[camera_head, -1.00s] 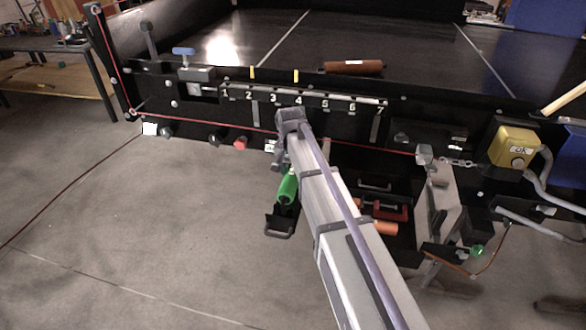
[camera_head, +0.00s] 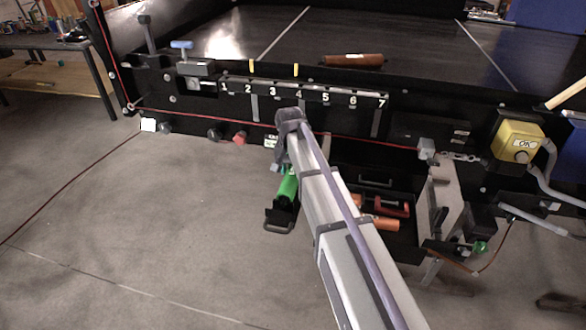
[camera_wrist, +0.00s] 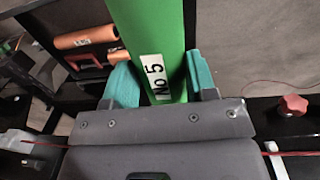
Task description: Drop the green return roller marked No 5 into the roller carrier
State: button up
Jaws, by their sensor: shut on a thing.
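The green return roller (camera_head: 287,187) is in my gripper (camera_head: 281,167). In the wrist view the roller (camera_wrist: 148,25) shows a white label reading "No 5". The teal fingertips of my gripper (camera_wrist: 163,82) are shut on it from both sides, and the roller runs up out of the picture. I cannot tell whether roller and tray touch. My arm hides part of this area.
A black open bin (camera_head: 400,240) with orange rollers (camera_head: 382,223) and a red clamp (camera_head: 393,208) lies right of my arm. A numbered rail (camera_head: 300,92) runs along the conveyor frame. A brown roller (camera_head: 353,61) lies on the belt. Floor at left is clear.

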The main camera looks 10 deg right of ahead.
jog(key=shift+f+b, duration=0.75)
jog(key=shift+f, duration=0.1)
jog(key=o, duration=1.4)
jog(key=shift+r, duration=0.1)
jog(key=shift+c, duration=0.2)
jog(key=r+p, duration=1.1)
jog(key=shift+w+a, duration=0.1)
jog(key=shift+a, duration=0.15)
jog(key=shift+f, duration=0.15)
jog(key=shift+s+n, duration=0.2)
jog(key=shift+n, duration=0.2)
jog(key=s+f+n+b, duration=0.2)
jog(key=s, duration=1)
jog(key=s+f+n+b, duration=0.1)
jog(key=s+n+b, duration=0.1)
jog(key=s, duration=0.9)
jog(key=shift+s+d+f+y, duration=0.3)
jog(key=shift+s+d+f, duration=0.05)
jog(key=shift+f, duration=0.05)
